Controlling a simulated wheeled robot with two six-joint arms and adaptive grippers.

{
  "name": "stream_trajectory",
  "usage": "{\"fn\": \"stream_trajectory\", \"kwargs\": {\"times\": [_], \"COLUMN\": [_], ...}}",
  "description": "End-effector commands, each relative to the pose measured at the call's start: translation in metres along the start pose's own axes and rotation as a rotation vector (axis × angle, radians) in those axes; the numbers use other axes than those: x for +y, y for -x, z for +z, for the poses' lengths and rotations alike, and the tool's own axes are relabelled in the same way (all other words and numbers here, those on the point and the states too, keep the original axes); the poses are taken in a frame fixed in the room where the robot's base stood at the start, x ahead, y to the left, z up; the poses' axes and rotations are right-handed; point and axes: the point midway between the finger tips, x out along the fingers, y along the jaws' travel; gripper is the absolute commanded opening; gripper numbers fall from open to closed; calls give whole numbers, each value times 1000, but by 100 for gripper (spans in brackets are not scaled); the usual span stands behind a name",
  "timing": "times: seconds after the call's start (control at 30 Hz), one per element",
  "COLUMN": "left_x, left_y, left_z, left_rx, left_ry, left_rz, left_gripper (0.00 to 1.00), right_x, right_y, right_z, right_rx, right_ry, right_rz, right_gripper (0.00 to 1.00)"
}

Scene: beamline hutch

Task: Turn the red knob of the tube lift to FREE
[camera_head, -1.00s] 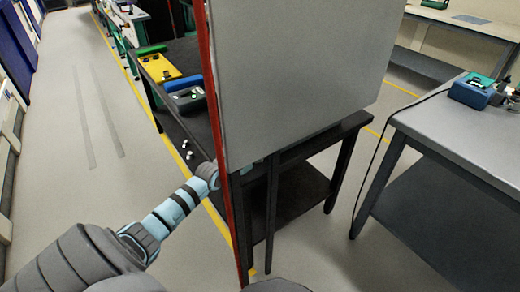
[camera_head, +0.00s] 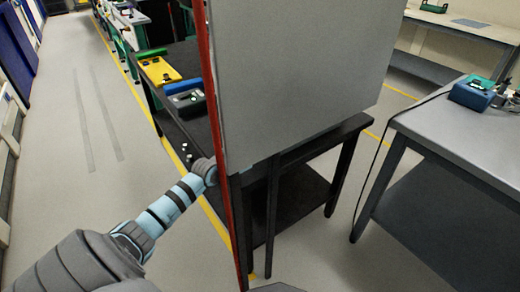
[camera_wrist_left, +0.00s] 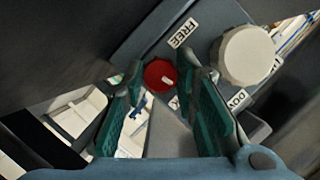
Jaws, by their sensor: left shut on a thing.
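The red knob (camera_wrist_left: 160,73) shows in the left wrist view, round, with a short white mark on its lower right. It sits at the tips of my left gripper (camera_wrist_left: 157,77), whose green-padded fingers are closed on its two sides. A white FREE label (camera_wrist_left: 184,32) is above and to the right of the knob. A second label (camera_wrist_left: 239,98), partly hidden by a finger, lies to the right. In the head view my left forearm reaches up to the red-edged grey panel, which hides the gripper and knob. My right gripper is not in view.
A large cream round part (camera_wrist_left: 247,54) stands close to the right finger. In the head view the grey panel (camera_head: 295,80) stands on a black table (camera_head: 345,128). A grey bench (camera_head: 465,145) is at the right; the floor at left is clear.

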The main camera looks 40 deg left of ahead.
Motion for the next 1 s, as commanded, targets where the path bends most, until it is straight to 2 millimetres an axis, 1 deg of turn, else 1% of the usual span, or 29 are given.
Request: {"fn": "stream_trajectory", "kwargs": {"times": [0.03,0.2,0.57,0.77,0.83,0.9,1.0], "left_x": [2,1,0,-1,-1,-1,-1], "left_y": [-1,-1,-1,-2,-2,-2,-2], "left_z": [2,2,3,4,4,4,4], "left_rx": [-1,-1,-1,-1,-1,-1,-1], "left_ry": [29,170,489,665,725,788,876], "left_rz": [13,70,203,275,301,326,363], "left_gripper": [0,0,0,0,0,0,0], "right_x": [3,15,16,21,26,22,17], "right_y": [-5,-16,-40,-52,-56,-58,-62], "right_z": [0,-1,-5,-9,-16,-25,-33], "right_rx": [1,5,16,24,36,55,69], "right_ry": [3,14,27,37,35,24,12], "right_rz": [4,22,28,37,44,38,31], "right_gripper": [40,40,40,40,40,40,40]}}
